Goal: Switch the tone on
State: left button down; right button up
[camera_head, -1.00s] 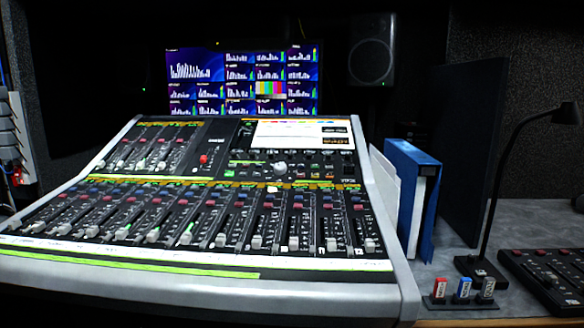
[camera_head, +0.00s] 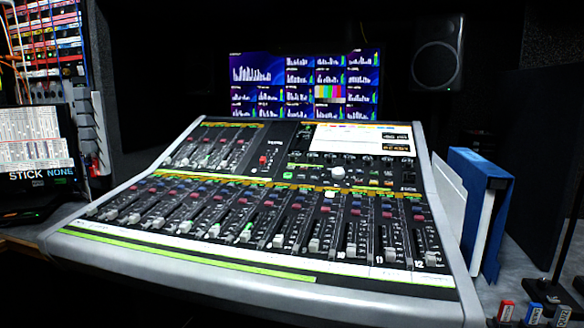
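A large audio mixing console (camera_head: 270,290) fills the middle of the head view, with rows of faders and coloured buttons. A red knob or button (camera_head: 263,160) stands on its upper middle panel. A larger white knob (camera_head: 338,172) sits below the console's small lit screen (camera_head: 360,138). No tone label is readable at this size. Neither of my grippers is in view.
A monitor (camera_head: 305,82) with level bars and a speaker (camera_head: 437,55) stand behind the console. Blue and white binders (camera_head: 480,205) and labelled sticks (camera_head: 533,314) are at right. A laptop (camera_head: 38,155) and a patch panel (camera_head: 50,45) are at left.

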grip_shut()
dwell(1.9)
